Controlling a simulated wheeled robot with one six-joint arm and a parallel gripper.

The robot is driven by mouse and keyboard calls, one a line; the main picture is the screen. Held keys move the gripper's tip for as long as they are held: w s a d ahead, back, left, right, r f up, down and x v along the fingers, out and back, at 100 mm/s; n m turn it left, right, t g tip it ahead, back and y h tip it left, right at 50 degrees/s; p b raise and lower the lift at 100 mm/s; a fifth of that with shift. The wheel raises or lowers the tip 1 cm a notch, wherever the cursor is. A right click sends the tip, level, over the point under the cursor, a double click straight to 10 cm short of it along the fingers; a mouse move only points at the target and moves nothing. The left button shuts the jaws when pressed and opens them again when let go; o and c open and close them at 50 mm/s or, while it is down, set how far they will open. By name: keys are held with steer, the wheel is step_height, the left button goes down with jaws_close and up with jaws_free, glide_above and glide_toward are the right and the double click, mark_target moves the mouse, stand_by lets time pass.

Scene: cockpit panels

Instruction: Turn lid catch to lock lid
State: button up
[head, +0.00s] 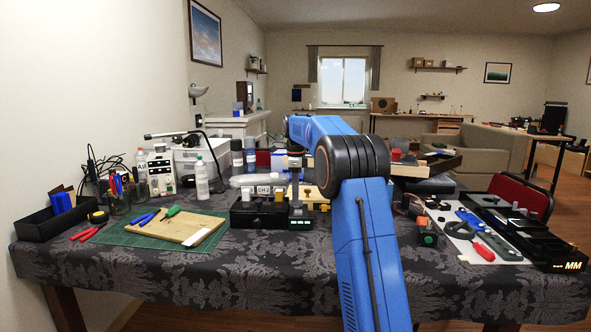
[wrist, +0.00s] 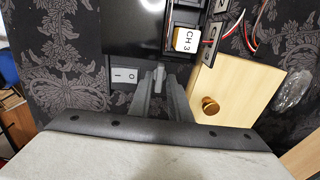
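In the wrist view, my gripper (wrist: 160,82) points down at the edge of a black panel box (wrist: 130,40). Its two grey fingers stand apart. A small light grey piece (wrist: 159,75), which looks like the catch, shows between the fingertips; whether they touch it I cannot tell. To the right is a pale wooden lid (wrist: 235,85) with a brass knob (wrist: 210,105). In the head view, my gripper (head: 296,196) is over the right part of the black box (head: 258,221), and the catch is too small to make out.
A white CH 3 block (wrist: 186,40) and loose wires (wrist: 258,25) are close by.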

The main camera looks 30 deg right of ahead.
step_height(320, 180, up, 16)
steer(key=shift+f, duration=0.2)
stand_by(0.7)
steer(key=s+a+n+t, duration=0.1)
steer(key=s+a+n, duration=0.35)
steer(key=s, duration=0.35)
steer(key=s+a+f+n+t, duration=0.1)
steer(key=s+a+n, duration=0.4)
steer(key=s, duration=0.4)
steer(key=s+a+n, duration=0.3)
steer(key=s+a, duration=0.3)
steer(key=s, duration=0.2)
steer(key=s+a+f+n+t, duration=0.1)
steer(key=s+f+n, duration=0.3)
steer(key=s+f, duration=0.4)
steer(key=s+a+f+n+t, duration=0.1)
steer(key=s+a+f+n, duration=0.2)
steer(key=s+f, duration=0.5)
steer(key=s+a+f+n, duration=0.2)
steer(key=s+f+n, duration=0.2)
steer(key=s+f, duration=0.4)
steer(key=s, duration=0.3)
steer(key=shift+s+a+f+n+t, duration=0.25)
steer(key=shift+s+f+n+t, duration=0.05)
steer(key=shift+s+n+t, duration=0.1)
